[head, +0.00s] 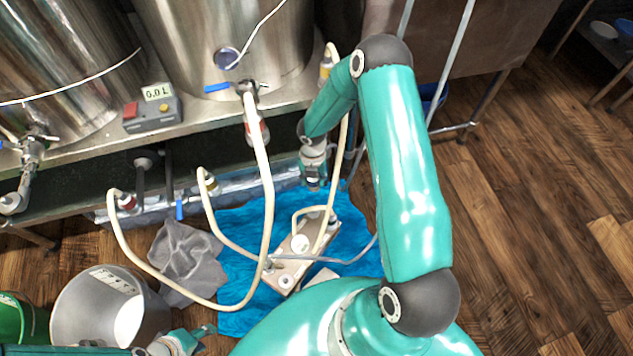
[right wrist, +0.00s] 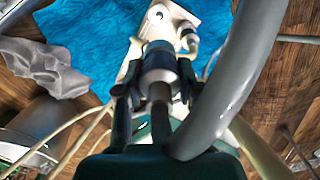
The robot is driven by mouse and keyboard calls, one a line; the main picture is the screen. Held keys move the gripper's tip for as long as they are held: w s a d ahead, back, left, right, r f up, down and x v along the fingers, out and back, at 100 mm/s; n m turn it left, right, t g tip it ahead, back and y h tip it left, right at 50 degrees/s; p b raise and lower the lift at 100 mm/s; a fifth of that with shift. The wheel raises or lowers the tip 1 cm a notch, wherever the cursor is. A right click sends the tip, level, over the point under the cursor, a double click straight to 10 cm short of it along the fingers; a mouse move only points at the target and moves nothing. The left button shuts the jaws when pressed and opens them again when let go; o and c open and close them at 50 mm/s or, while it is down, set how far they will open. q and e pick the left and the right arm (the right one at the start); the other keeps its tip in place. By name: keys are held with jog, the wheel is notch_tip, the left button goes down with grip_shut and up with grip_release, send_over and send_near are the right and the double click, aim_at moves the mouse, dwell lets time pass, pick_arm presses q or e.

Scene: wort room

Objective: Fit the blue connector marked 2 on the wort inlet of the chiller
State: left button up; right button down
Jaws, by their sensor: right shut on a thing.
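The chiller (head: 293,262), a pale slab with round ports, lies on a blue sheet below the bench. In the right wrist view the chiller (right wrist: 205,14) is beyond my fingers, with a white round port on it. My right gripper (head: 313,183) is above and behind the chiller in the head view. In the right wrist view my right gripper (right wrist: 152,95) is shut on a blue-grey connector (right wrist: 158,66), which lines up in the picture with the chiller; whether they touch is unclear. No number is readable. My left gripper (head: 190,338) is at the lower left, too small to judge.
Cream hoses (head: 266,190) loop from the kettle valve and pipe fittings around the chiller. A grey hose (right wrist: 235,75) crosses close to my right gripper. A grey cloth (head: 186,260) and a bucket (head: 75,310) are at left. The wooden floor at right is clear.

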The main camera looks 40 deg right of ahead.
jog(key=shift+r, duration=0.75)
jog(key=shift+r+p, duration=2.25)
jog(key=shift+r, duration=0.05)
